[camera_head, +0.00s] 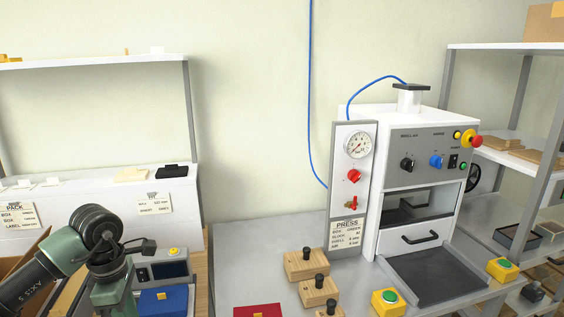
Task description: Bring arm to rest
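One of my arms shows at the lower left of the head view, its dark green and black links bent at a round joint. It comes in from the left, so it is my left arm. Its gripper is not visible; the arm runs off the bottom edge. My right arm and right gripper are out of view. I cannot tell whether either gripper holds anything.
A white press (426,135) with an open front and a tray (428,277) stands on the grey table (245,262). Shelves (505,46) flank both sides.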

